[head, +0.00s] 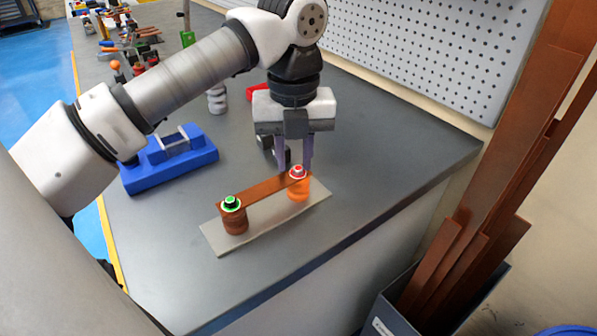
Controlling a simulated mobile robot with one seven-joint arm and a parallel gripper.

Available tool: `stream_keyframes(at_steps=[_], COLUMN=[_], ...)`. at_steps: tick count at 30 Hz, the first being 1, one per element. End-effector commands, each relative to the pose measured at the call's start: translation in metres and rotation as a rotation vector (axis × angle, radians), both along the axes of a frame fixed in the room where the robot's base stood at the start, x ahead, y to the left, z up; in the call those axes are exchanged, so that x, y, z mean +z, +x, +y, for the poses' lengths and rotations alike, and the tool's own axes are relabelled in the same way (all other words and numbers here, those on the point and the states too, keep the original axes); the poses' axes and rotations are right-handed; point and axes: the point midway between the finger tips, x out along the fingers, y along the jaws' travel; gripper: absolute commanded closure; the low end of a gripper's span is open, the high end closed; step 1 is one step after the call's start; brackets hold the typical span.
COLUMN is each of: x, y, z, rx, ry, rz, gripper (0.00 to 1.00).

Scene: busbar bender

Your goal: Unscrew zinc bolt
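A copper busbar (265,189) spans two round posts on a pale base plate (268,229). At its right end is a bolt with a red-pink ring (298,171), above an orange post (299,190). At its left end is a dark bolt with a green ring (231,202), above a brown post (236,222). I cannot tell by colour which bolt is zinc. My gripper (296,162) points down over the right end, its two fingers apart with a gap between them. The fingertips are close to the red-ringed bolt; I cannot tell whether they touch it.
A blue fixture (170,160) stands on the grey table (400,150) at left. A red part (257,91) and a silver stacked cylinder (217,100) are behind. Copper bars (478,235) lean in a bin at right. The table's right side is clear.

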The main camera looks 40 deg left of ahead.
Motion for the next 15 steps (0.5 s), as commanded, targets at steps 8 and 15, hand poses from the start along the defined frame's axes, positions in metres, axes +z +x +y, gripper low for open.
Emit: stream_keyframes(at_steps=[8, 15], x=[-0.0002, -0.0004], y=[-0.0003, -0.0012], z=[-0.0004, -0.0059], rx=[0.003, 0.003], ry=[0.001, 0.001], rz=[0.001, 0.0], gripper=[0.75, 0.75])
